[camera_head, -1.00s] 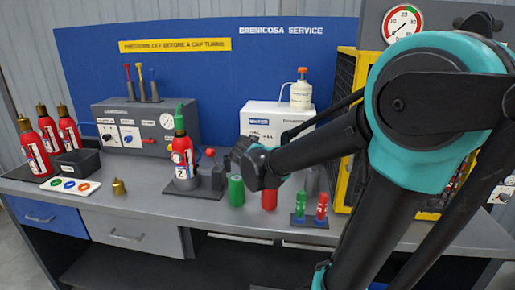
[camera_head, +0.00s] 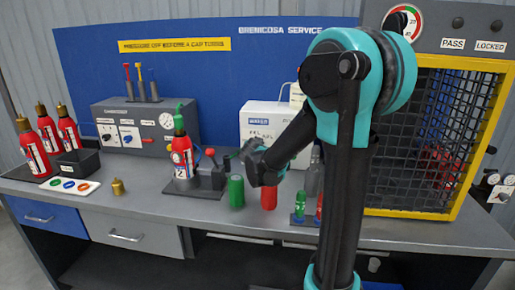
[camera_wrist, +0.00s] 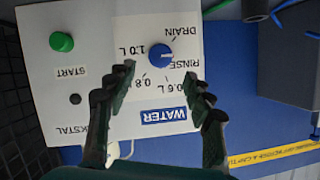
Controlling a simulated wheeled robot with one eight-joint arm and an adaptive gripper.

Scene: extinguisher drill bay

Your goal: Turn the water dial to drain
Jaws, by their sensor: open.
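The white water unit (camera_head: 262,108) stands at the back of the bench in the head view, partly behind my arm. In the wrist view, its panel (camera_wrist: 95,20) appears upside down with a blue WATER label. The blue water dial (camera_wrist: 160,55) sits among the marks DRAIN, RINSE, 1.0 L, 0.8 and 0.6 L. I cannot tell which mark it points to. My gripper (camera_wrist: 158,72) is open and empty, its fingertips to either side of the dial in the picture. In the head view my gripper (camera_head: 250,152) is before the unit's front, and the dial is hidden.
A green START button (camera_wrist: 62,42) is on the same panel. A green cylinder (camera_head: 236,191) and a red cylinder (camera_head: 269,198) stand on the bench below my gripper. A red extinguisher (camera_head: 182,158) stands to the left. A yellow-framed cage (camera_head: 484,135) is on the right.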

